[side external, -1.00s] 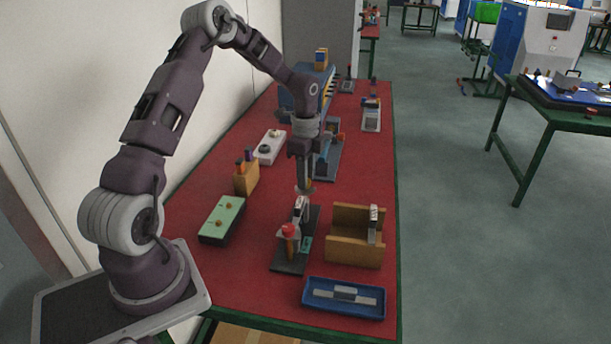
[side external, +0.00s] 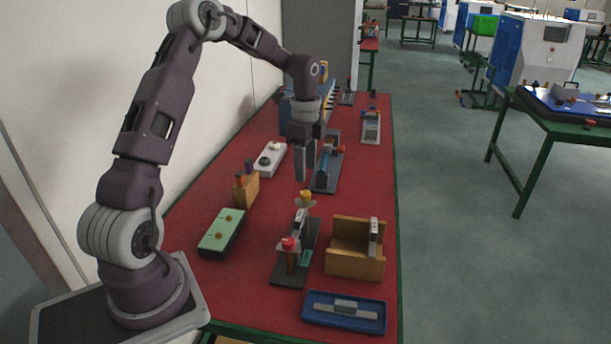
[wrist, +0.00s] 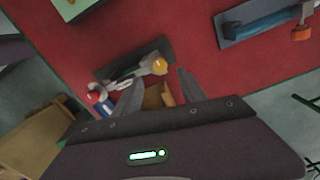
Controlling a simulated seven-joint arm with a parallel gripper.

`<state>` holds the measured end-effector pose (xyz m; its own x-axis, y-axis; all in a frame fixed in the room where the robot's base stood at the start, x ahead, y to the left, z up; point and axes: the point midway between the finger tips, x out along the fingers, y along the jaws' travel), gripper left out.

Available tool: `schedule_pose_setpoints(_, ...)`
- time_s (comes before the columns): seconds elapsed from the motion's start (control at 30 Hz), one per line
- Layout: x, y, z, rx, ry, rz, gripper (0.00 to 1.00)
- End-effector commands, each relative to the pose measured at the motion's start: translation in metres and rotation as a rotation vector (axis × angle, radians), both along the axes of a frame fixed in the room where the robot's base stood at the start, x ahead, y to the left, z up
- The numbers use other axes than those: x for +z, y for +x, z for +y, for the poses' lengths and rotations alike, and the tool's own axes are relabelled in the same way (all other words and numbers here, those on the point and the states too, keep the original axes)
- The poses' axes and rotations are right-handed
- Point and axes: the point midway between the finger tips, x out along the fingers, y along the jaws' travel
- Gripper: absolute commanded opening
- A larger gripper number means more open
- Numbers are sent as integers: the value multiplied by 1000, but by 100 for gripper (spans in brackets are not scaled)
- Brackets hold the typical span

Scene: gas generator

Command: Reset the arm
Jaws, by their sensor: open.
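My gripper (side external: 304,168) is open and empty in the side external view. It points down above the red table, above and apart from a dark-based fixture with a red knob (side external: 288,243) and a yellow knob (side external: 306,195). In the wrist view, the two fingers of my gripper (wrist: 156,95) are spread, with nothing held between them. The yellow knob (wrist: 159,66) and the red knob (wrist: 93,97) of the fixture show beyond the fingers.
A wooden holder (side external: 345,264) and a blue tray (side external: 325,316) stand at the front right. A green-topped box (side external: 221,231), a wooden block (side external: 246,189) and a white unit (side external: 266,169) lie on the left. A blue device (side external: 325,170) stands close behind my gripper.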

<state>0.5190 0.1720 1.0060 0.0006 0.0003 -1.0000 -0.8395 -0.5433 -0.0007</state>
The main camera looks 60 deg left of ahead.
Motion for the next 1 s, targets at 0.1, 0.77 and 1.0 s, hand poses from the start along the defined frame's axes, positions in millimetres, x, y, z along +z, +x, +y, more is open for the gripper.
schedule_pose_setpoints(0.1,0,0,0,0,0,0,49)
schedule_pose_setpoints(0.77,166,-205,-196,767,-56,-406,49)
schedule_pose_setpoints(1.0,153,-261,-219,969,-242,-450,49)
